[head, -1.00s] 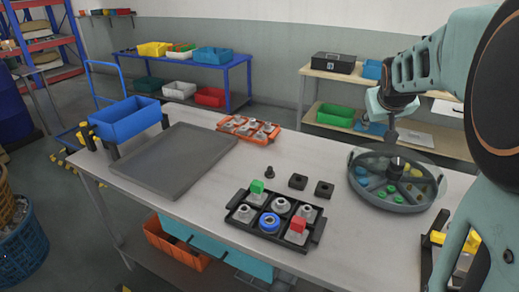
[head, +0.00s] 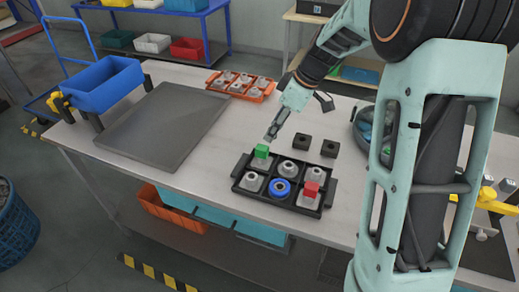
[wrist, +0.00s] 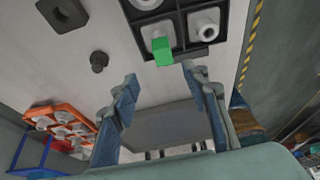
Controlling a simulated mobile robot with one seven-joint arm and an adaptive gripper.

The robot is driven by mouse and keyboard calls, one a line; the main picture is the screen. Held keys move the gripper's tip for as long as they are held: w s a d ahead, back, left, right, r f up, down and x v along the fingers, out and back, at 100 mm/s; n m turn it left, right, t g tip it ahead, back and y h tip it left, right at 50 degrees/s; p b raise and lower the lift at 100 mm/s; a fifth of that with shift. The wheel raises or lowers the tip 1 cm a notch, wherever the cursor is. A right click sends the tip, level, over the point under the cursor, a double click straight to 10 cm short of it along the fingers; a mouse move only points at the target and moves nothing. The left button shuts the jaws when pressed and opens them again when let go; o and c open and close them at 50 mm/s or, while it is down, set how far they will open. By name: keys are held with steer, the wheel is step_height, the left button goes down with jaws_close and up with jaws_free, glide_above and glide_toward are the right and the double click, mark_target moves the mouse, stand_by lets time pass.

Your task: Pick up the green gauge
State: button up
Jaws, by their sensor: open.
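The green gauge (head: 261,151) is a small green block. It sits on a grey fitting in the back left compartment of a black tray (head: 236,182). My gripper (head: 271,137) is open and empty, just above and behind the green gauge in the head view. In the wrist view the green gauge (wrist: 162,50) shows just beyond and between the two spread fingertips of my gripper (wrist: 159,73). I cannot tell that either finger touches it.
The tray also holds grey fittings, a blue ring (head: 280,188) and a red block (head: 311,188). An orange tray (head: 240,87) stands further back. A grey mat (head: 165,120) lies left on the table.

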mark_target(263, 147)
steer(key=x, duration=0.2)
steer(key=p+x, duration=0.1)
steer(key=x, duration=0.4)
steer(key=shift+s+a+f+p, duration=0.1)
steer(key=shift+s+f+p, duration=0.1)
steer(key=shift+s+p, duration=0.2)
steer(key=shift+w+a+f, duration=0.15)
steer(key=shift+a+f, duration=0.05)
steer(key=shift+f, duration=0.4)
steer(key=shift+c, duration=0.4)
jaws_close()
steer(key=shift+r, duration=0.1)
